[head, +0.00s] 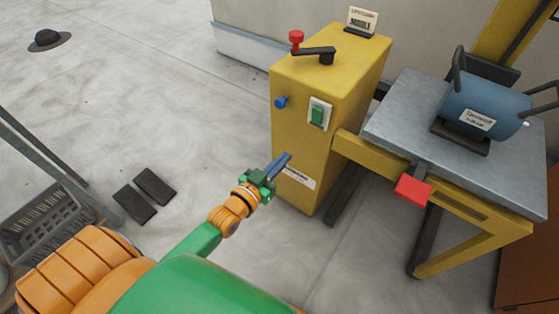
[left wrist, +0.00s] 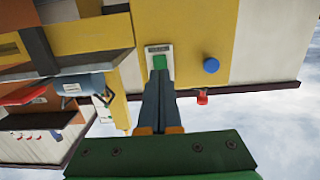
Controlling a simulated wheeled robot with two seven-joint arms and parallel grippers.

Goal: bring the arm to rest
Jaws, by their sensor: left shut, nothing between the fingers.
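My left gripper (head: 279,167) is in the lower middle of the head view, in front of the yellow cabinet (head: 300,160). Its two dark fingers are together with nothing between them. In the left wrist view my left gripper (left wrist: 159,78) points toward the cabinet (left wrist: 190,30), and its fingertips overlap the area just below the green switch (left wrist: 159,62) in the picture. I cannot tell whether they touch it. The green switch also shows on the cabinet front in the head view (head: 317,116), clear of the gripper. My right gripper is not in view.
The cabinet carries a blue knob (head: 280,103) and a red-knobbed crank (head: 296,37). A grey-topped stand (head: 400,115) with a blue drum (head: 485,103) and red pedal (head: 412,190) is at right. A grey basket (head: 45,225) and dark pads (head: 145,195) lie left. Floor between is clear.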

